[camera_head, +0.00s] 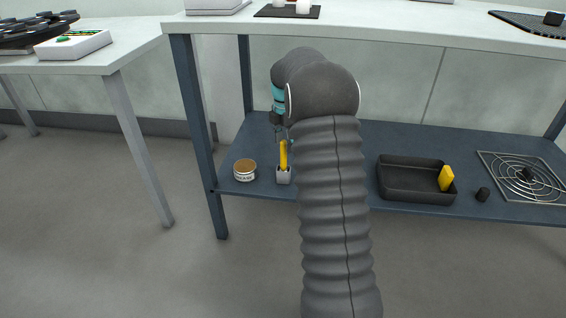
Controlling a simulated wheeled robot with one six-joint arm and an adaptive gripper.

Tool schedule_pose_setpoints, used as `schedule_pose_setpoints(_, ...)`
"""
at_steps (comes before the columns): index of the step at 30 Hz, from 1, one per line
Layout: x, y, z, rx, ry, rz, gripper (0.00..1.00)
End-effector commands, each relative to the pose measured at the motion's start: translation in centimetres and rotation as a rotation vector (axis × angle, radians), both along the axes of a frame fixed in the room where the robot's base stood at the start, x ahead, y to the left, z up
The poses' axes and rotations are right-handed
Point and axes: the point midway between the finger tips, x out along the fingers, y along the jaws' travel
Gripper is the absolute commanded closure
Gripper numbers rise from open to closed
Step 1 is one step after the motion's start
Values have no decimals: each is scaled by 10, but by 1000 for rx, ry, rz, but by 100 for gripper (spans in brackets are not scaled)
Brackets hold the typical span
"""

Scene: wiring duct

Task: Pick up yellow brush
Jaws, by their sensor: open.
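The yellow brush (283,154) stands upright in a small light grey holder (283,177) on the blue lower shelf, left of the middle. My gripper (281,134) is open and small in the picture, just above the brush's upper end. I cannot tell whether its fingers touch the brush. My arm's dark ribbed cover hides part of the gripper's right side and the shelf just right of the holder.
A round tin (244,170) stands close left of the holder. A white worktop (400,30) overhangs the shelf.

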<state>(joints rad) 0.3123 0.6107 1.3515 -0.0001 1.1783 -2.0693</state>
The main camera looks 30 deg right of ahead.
Motion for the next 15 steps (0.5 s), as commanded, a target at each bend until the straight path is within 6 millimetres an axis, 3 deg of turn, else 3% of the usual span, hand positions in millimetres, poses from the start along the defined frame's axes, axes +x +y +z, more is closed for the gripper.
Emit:
schedule_pose_setpoints(6, 1, 4, -33, 0, 3, 2, 48)
schedule_pose_setpoints(14, 2, 5, -36, 0, 0, 4, 48)
schedule_pose_setpoints(15, 2, 5, -36, 0, 0, 4, 55)
